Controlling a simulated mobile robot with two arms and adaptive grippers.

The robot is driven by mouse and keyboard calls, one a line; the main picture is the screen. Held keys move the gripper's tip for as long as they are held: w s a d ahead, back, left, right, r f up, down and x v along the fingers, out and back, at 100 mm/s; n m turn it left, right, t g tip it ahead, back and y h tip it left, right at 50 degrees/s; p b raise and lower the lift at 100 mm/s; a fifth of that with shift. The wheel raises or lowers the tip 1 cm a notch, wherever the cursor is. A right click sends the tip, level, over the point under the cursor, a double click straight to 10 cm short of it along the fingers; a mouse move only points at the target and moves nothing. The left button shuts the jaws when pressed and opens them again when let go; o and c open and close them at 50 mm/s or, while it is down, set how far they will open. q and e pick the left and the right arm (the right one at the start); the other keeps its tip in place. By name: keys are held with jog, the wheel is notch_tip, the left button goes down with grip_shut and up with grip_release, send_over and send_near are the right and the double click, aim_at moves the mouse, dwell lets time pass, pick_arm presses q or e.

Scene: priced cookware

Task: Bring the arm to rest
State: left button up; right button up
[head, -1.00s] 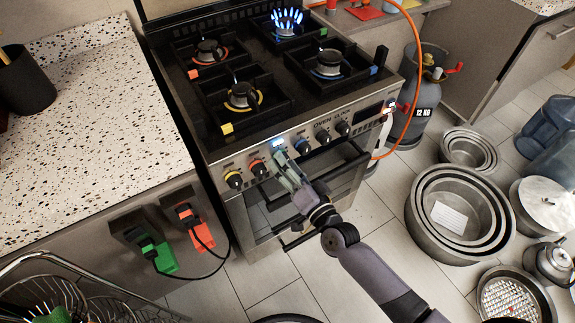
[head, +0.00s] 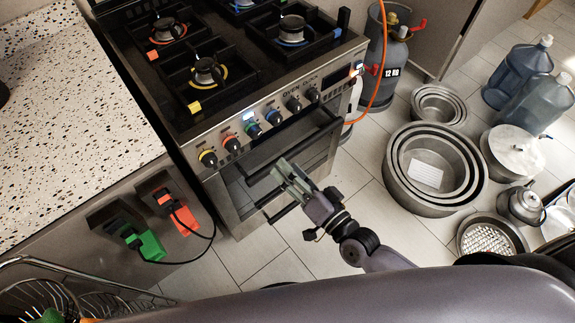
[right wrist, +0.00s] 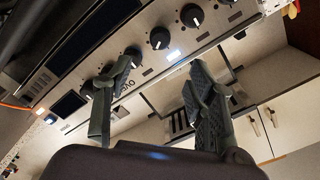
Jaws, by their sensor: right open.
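My right gripper (head: 292,180) is open and empty in front of the stove (head: 225,128), a little below its row of knobs. In the right wrist view its two fingers (right wrist: 155,100) stand apart with nothing between them. Beyond them in that view are the stove's front panel and knobs (right wrist: 160,38). My right arm reaches in from the lower right of the head view. A large dark part of my own body crosses the bottom of the head view. My left gripper is not in view.
A speckled counter (head: 75,130) stands at the left, with a green plug (head: 150,245) and a red plug (head: 183,219) on its side. Nested pots (head: 398,190), a gas cylinder (head: 385,65) and water jugs (head: 518,72) stand at the right. Floor tiles (head: 350,235) are bare near the gripper.

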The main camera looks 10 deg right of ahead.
dwell(0.4)
jog(key=s+d+f+n+g+h, duration=0.1)
jog(key=s+d+f+g+h, duration=0.2)
jog(key=f, duration=0.8)
jog(key=s+d+f+n+g+h, duration=0.1)
jog(key=s+d+f+n+g, duration=0.2)
jog(key=f, duration=0.7)
jog(key=s+d+f+g+h, duration=0.1)
jog(key=s+d+f+h, duration=0.3)
jog(key=f, duration=0.7)
jog(key=s+d+f+g, duration=0.2)
jog(key=s+f, duration=0.2)
jog(key=s, duration=0.4)
jog(key=s+d+f+n+g, duration=0.1)
jog(key=s+d+f+g, duration=0.1)
jog(key=s+f, duration=0.3)
jog(key=s+d+f+n+g, duration=0.1)
jog(key=s+f, duration=0.4)
jog(key=s, duration=0.5)
jog(key=d+g, duration=0.1)
jog(key=g, duration=0.1)
jog(key=shift+s+g+h, duration=0.35)
jog(key=shift+g+h, duration=0.05)
dwell(1.5)
